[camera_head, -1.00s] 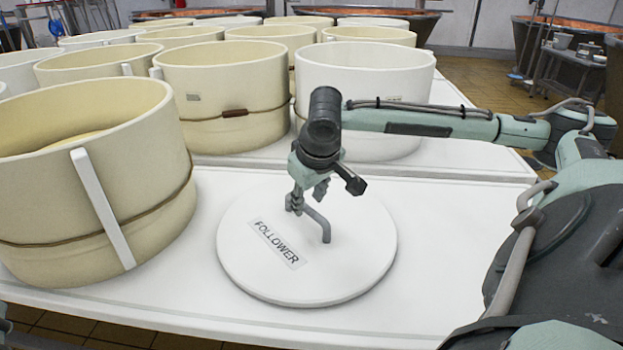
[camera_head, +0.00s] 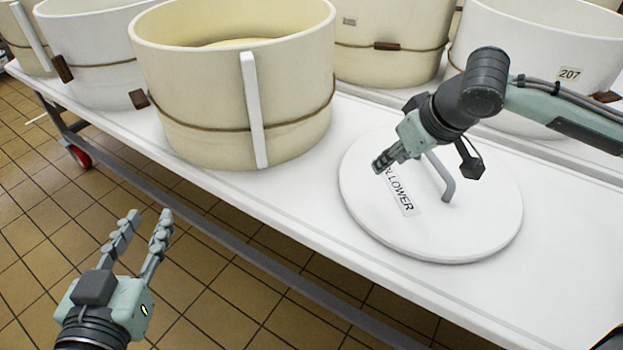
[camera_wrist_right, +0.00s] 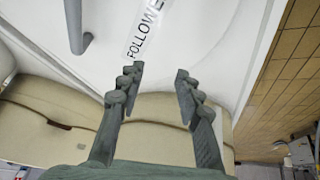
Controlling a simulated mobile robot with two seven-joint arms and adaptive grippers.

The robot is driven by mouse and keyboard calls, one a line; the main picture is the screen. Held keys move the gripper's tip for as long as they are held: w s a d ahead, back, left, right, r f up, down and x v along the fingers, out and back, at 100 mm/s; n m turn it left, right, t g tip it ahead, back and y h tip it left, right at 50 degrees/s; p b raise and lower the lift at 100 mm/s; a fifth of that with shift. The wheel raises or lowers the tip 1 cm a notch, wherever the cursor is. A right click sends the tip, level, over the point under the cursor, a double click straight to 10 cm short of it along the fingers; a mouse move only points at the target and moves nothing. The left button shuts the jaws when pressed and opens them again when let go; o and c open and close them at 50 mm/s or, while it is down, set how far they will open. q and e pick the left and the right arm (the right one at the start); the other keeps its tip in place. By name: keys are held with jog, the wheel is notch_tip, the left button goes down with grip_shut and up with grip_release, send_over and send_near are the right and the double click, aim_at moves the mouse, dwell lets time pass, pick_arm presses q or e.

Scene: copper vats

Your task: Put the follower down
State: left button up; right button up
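The follower (camera_head: 470,225) is a round white disc with a grey bent handle (camera_head: 447,180) and a "FOLLOWER" label. It lies flat on the white table. My right gripper (camera_head: 382,163) is above the disc near its left edge, covering part of the label. In the right wrist view its fingers are apart and empty (camera_wrist_right: 158,76). The handle (camera_wrist_right: 76,28) stands to their left, outside the fingers. My left gripper (camera_head: 150,214) is open and empty in front of the table, over the floor.
A cream cheese mould (camera_head: 205,100) with a strap and white strip stands left of the follower. More moulds (camera_head: 545,70) stand behind. The white table (camera_head: 290,215) has a clear strip along its front edge. Brown tiled floor (camera_head: 60,210) lies in front.

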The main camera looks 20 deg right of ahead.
jog(key=a+f+y, duration=0.1)
jog(key=a, duration=0.1)
jog(key=a+f+n, duration=0.1)
jog(key=a, duration=0.2)
jog(key=a+f+t+y, duration=0.1)
jog(key=a, duration=0.2)
jog(key=shift+w+a+f+n+y, duration=0.1)
jog(key=shift+a+f+n+y, duration=0.1)
jog(key=shift+n+y, duration=0.1)
jog(key=a+t+y, duration=0.1)
jog(key=a, duration=0.2)
jog(key=a+n+t+y, duration=0.1)
jog(key=a, duration=0.2)
jog(key=a+y, duration=0.1)
jog(key=a, duration=0.2)
jog(key=shift+s+a+t, duration=0.3)
jog(key=shift+a+t, duration=0.05)
jog(key=shift+t, duration=0.05)
jog(key=r+t, duration=0.1)
jog(key=t, duration=0.1)
jog(key=s+r+t+h, duration=0.1)
jog(key=r+t, duration=0.1)
jog(key=s+r+m+t, duration=0.1)
jog(key=t, duration=0.1)
jog(key=shift+s+a+r+h, duration=0.1)
jog(key=shift+r+h, duration=0.15)
jog(key=shift+h, duration=0.05)
